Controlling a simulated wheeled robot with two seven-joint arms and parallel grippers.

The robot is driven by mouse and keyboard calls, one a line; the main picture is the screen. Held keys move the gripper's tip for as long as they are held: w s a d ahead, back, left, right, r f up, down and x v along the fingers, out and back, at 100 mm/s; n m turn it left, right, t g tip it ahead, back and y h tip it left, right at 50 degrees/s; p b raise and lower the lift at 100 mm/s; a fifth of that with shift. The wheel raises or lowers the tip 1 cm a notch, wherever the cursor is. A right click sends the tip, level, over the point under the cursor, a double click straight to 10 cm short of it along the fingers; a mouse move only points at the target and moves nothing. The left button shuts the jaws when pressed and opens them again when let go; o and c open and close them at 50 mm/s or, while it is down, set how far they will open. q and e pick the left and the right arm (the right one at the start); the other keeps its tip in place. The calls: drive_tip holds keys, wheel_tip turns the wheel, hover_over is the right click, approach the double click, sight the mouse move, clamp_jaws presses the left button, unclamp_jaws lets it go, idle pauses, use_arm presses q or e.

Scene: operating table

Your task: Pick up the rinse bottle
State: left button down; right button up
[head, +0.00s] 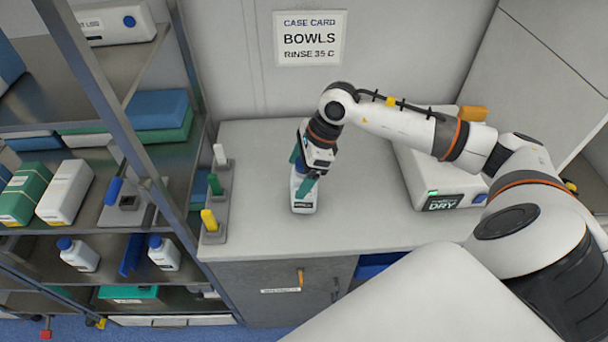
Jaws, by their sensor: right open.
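A white bottle with a dark label (304,203) stands upright on the grey counter (350,234), and I take it to be the rinse bottle. My right gripper (303,178) points down over it from above, with its green fingers apart at either side of the bottle's upper part. The gripper hides the bottle's top. The fingers are open, and I cannot tell whether either one touches the bottle. My left gripper is not in view.
A white device reading DRY (440,186) stands to the right. Metal shelves (60,110) with boxes and two blue-capped bottles (163,253) fill the left. The counter's front is clear.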

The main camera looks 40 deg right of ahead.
drive_tip(key=c, duration=1.7)
clamp_jaws()
drive_tip(key=shift+r, duration=0.15)
